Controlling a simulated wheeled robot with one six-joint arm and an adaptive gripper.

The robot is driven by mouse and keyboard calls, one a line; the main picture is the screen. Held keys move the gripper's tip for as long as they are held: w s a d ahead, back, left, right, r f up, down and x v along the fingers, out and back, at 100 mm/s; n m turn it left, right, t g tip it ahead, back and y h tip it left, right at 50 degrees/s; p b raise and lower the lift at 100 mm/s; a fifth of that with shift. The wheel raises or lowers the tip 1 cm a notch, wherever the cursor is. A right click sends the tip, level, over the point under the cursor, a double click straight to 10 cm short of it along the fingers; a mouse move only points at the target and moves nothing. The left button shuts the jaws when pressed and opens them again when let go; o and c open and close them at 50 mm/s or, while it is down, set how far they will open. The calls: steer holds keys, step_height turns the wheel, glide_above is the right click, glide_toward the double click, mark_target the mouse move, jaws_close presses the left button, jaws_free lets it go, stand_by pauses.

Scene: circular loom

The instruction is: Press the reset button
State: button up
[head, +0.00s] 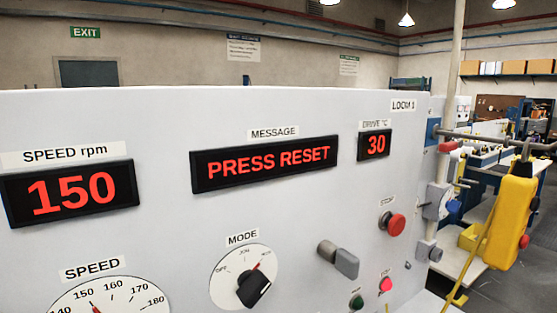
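The light grey loom panel (170,210) fills the front of the head view. Its message display (264,163) reads PRESS RESET in red. At the panel's lower right are a green button (356,302) and a small red button (385,285), whose labels are too small to read. A larger red mushroom button (397,224) sits above them, under a small label that seems to read STOP. I cannot tell which button is the reset button. My gripper is not in view.
The speed display (70,194) reads 150 and the drive display (374,145) reads 30. A mode knob (254,290) and a protruding grey handle (345,263) stand left of the buttons. A yellow pendant (512,220) hangs at the right from a bar.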

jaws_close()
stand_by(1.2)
